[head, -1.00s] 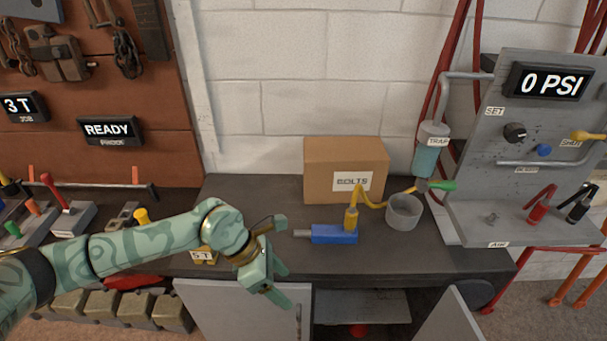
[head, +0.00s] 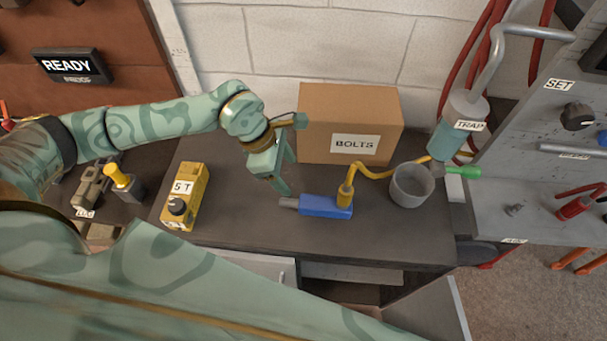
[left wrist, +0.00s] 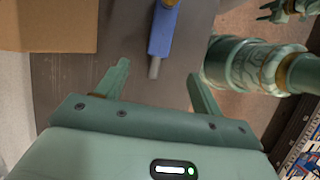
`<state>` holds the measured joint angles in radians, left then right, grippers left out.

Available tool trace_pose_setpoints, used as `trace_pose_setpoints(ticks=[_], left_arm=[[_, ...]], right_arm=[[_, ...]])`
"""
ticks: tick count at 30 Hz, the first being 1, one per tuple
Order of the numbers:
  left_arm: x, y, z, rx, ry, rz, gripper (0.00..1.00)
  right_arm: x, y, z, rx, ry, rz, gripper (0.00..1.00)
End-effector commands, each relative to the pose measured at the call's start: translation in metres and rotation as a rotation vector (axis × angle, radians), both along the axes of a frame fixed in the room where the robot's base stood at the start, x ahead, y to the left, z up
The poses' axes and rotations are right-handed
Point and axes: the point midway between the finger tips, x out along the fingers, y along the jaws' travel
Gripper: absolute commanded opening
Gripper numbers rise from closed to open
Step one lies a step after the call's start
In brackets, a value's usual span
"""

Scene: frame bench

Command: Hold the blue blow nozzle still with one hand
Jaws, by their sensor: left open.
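The blue blow nozzle (head: 327,207) lies on the dark bench top, its grey tip pointing left and a yellow hose fitting at its right end. My left gripper (head: 288,178) is open and empty, above the bench just left of and behind the nozzle's tip. In the left wrist view the nozzle (left wrist: 162,32) lies beyond the two spread fingers (left wrist: 158,80), its tip lined up between them and apart from both. My right gripper (left wrist: 276,11) shows small at the top right of that view, away from the nozzle; its jaws are too small to judge.
A cardboard BOLTS box (head: 350,108) stands close behind the nozzle. A grey cup (head: 411,187) stands to its right, near the yellow hose (head: 372,172) and green fitting (head: 463,172). A yellow control box (head: 186,195) is at left. Bench front is clear.

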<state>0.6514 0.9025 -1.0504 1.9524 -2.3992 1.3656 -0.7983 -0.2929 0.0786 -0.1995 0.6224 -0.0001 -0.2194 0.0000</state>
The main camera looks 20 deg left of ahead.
Motion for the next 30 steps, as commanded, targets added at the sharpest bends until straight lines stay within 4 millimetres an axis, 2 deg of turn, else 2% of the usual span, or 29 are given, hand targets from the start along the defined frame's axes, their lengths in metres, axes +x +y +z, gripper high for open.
trace_pose_setpoints(ticks=[3, 5, 12, 18, 24, 30], left_arm=[[0.001, -0.010, -0.021, -0.003, 0.002, -0.001, 0.67], [0.003, -0.015, -0.034, -0.003, 0.003, -0.001, 0.67], [0.009, -0.036, -0.088, -0.003, 0.004, 0.000, 0.67], [0.013, -0.049, -0.122, -0.002, 0.002, 0.000, 0.67], [0.015, -0.055, -0.138, -0.001, -0.001, -0.001, 0.67], [0.016, -0.056, -0.139, 0.000, -0.002, -0.001, 0.67]], right_arm=[[-0.016, -0.001, -0.002, -0.002, 0.024, 0.001, 0.36], [-0.019, -0.001, -0.003, -0.002, 0.029, 0.001, 0.36], [-0.009, -0.001, -0.008, -0.002, 0.014, 0.001, 0.36], [-0.005, 0.000, -0.013, -0.001, 0.009, 0.000, 0.36], [-0.006, 0.000, -0.015, 0.000, 0.010, 0.001, 0.36], [-0.007, 0.000, -0.015, -0.001, 0.012, 0.001, 0.36]])
